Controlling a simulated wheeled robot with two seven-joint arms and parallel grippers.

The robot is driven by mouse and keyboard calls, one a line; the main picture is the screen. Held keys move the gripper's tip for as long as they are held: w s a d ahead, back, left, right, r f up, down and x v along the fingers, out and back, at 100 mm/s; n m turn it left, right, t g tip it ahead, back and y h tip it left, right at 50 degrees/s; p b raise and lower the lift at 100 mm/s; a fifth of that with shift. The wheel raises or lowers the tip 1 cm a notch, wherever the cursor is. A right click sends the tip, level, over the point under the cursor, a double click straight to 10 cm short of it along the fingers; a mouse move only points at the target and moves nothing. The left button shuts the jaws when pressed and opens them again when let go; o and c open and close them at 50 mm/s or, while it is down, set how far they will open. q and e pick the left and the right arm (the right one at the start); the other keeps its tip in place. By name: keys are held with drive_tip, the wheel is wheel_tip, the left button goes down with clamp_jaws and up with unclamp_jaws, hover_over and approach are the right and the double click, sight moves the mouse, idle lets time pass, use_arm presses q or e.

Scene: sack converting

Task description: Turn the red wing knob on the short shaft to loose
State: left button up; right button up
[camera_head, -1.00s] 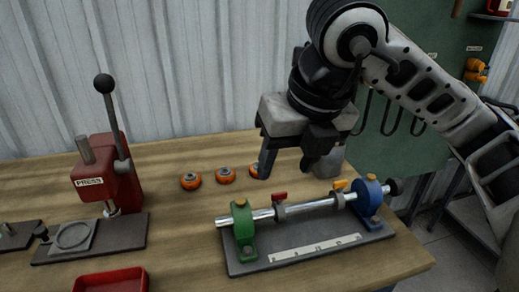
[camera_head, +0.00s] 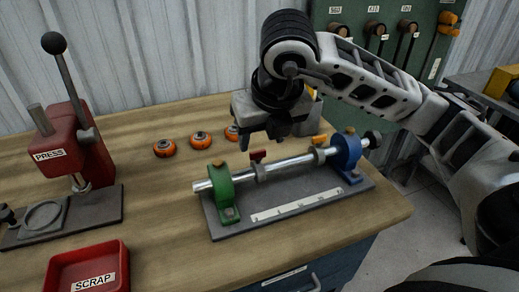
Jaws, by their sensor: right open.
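The red wing knob (camera_head: 257,156) stands on a collar on the short silver shaft (camera_head: 290,163). The shaft runs through a green support (camera_head: 221,190) at left and a blue support (camera_head: 346,150) at right, on a grey base plate. An orange-yellow wing knob (camera_head: 319,140) sits on a second collar farther right. My right gripper (camera_head: 272,136) is open, just behind and above the red knob in the picture. Its fingers are partly hidden, and I cannot tell whether they touch the knob. My left gripper is not in view.
A red press (camera_head: 75,155) with a tall lever stands at left. A red scrap tray (camera_head: 88,266) is at front left. Orange rings (camera_head: 200,140) lie behind the shaft, one partly hidden by my gripper. A scale strip (camera_head: 296,205) lies on the base plate.

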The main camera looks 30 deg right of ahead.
sight(259, 152)
drive_tip(key=shift+x, duration=2.2)
drive_tip(key=shift+c, duration=0.3)
drive_tip(key=c, duration=0.9)
